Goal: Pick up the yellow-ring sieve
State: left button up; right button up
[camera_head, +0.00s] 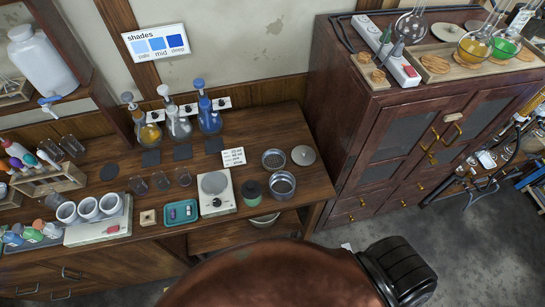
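Two round metal pans that look like sieves stand at the right end of the wooden bench. The rear sieve (273,158) and the front sieve (282,186) are both grey and open at the top. A flat round grey disc (304,155), perhaps a lid or pan, lies to the right of the rear one. I cannot make out a yellow ring on either sieve at this size. Neither of my grippers is clearly in view.
A white scale (215,193) and a dark green-topped jar (251,190) stand left of the sieves. A bowl (264,219) sits below the bench top. A tall wooden cabinet (370,150) rises at the right. Flasks (178,125) stand at the back.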

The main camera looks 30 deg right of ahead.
aim_at(274, 160)
jog(key=k, duration=0.5)
jog(key=u, duration=1.7)
jog(key=i, duration=1.4)
jog(key=z, duration=2.8)
